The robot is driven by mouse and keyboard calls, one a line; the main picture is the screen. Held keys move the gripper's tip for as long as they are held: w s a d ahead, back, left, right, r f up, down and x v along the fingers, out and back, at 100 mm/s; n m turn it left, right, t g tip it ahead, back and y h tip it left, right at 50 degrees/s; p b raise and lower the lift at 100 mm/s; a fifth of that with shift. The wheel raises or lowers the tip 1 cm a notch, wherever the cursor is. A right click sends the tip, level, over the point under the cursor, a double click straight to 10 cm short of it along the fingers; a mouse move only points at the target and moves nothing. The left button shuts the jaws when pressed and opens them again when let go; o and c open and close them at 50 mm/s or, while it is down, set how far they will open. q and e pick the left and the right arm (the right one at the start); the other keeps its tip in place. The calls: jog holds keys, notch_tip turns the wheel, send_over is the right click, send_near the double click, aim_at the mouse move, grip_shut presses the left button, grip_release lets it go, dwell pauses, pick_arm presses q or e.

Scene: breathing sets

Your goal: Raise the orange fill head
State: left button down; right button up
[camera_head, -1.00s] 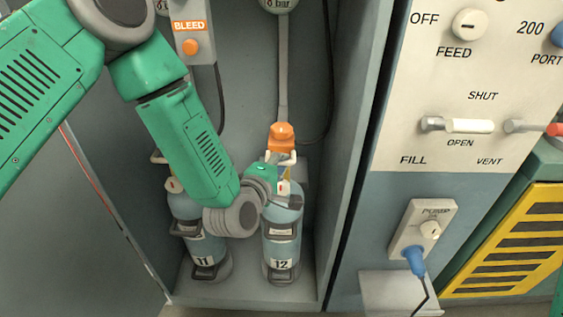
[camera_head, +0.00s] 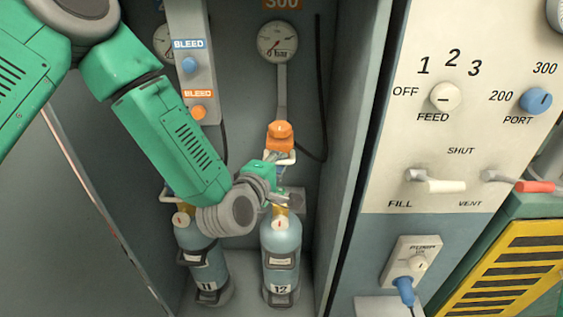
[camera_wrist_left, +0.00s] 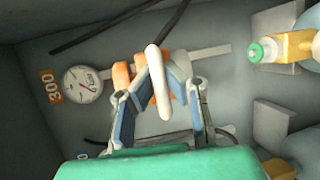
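The orange fill head (camera_head: 280,134) sits on a pale vertical rail below a round gauge, apart from and above bottle 12 (camera_head: 281,250). It has a white handle bar (camera_head: 283,160) at its lower front. My left gripper (camera_head: 278,187) is just below the head. In the left wrist view its two fingers (camera_wrist_left: 157,85) close in on both sides of the white handle (camera_wrist_left: 158,100), with the orange head (camera_wrist_left: 122,75) right behind. It looks shut on the head's handle; the exact contact is partly hidden. My right gripper is not in view.
Bottle 11 (camera_head: 205,270) stands left of bottle 12. The bottle valve (camera_wrist_left: 265,50) shows clear of the head in the wrist view. A cabinet wall (camera_head: 350,160) and control panel (camera_head: 440,130) stand to the right. A bleed-knob strip (camera_head: 193,70) is near my left arm.

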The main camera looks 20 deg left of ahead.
pick_arm(q)
jog(key=c, duration=1.7)
grip_release()
jog(key=shift+r, duration=0.2)
jog(key=shift+o, duration=0.6)
jog(key=shift+s+r, duration=0.1)
jog(key=shift+s, duration=0.15)
jog(key=shift+w, duration=0.1)
jog(key=v, duration=1.2)
jog(key=shift+f, duration=0.25)
jog(key=shift+f, duration=0.1)
